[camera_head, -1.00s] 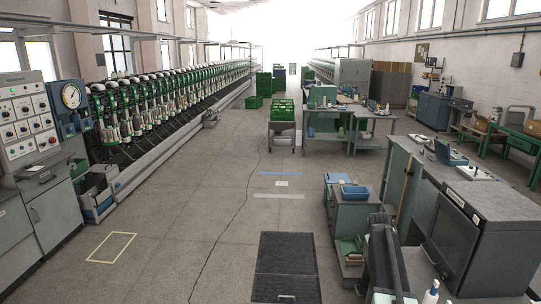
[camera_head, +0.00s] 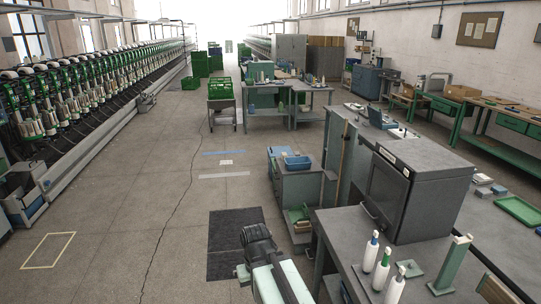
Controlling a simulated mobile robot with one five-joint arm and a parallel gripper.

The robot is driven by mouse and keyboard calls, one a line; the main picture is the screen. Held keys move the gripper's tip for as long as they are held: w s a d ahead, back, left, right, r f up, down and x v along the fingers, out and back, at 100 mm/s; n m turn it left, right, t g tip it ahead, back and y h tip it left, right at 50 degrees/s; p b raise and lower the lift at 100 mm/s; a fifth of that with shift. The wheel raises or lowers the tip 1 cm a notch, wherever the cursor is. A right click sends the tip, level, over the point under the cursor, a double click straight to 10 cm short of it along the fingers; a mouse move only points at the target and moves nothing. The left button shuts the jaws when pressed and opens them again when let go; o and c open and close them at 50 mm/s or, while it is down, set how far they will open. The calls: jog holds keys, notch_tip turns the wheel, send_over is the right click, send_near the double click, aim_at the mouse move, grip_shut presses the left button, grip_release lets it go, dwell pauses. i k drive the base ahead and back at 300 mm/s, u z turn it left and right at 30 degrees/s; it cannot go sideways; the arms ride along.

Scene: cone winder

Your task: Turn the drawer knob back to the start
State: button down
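No drawer knob can be made out in this view. Green drawer fronts (camera_head: 505,122) show under the workbench at the far right, too small to show any knob. A part of my arm, with a dark ribbed joint and a pale link, shows at the bottom centre over the floor and the dark mat. No gripper fingers can be seen.
A grey table (camera_head: 345,225) at the right bears a large grey box with a dark front (camera_head: 412,190), several bottles and a green stand (camera_head: 453,262). A small cabinet (camera_head: 300,190) with a blue tray stands left of it. The aisle floor (camera_head: 150,210) is open.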

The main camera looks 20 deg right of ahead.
aim_at(383, 228)
jog(key=z, duration=1.35)
jog(key=k, duration=0.6)
jog(key=u, duration=0.55)
jog(key=i, duration=1.6)
jog(key=u, duration=0.85)
jog(key=i, duration=0.6)
jog(key=u, duration=0.05)
jog(key=k, duration=0.85)
jog(key=u, duration=0.15)
jog(key=i, duration=0.35)
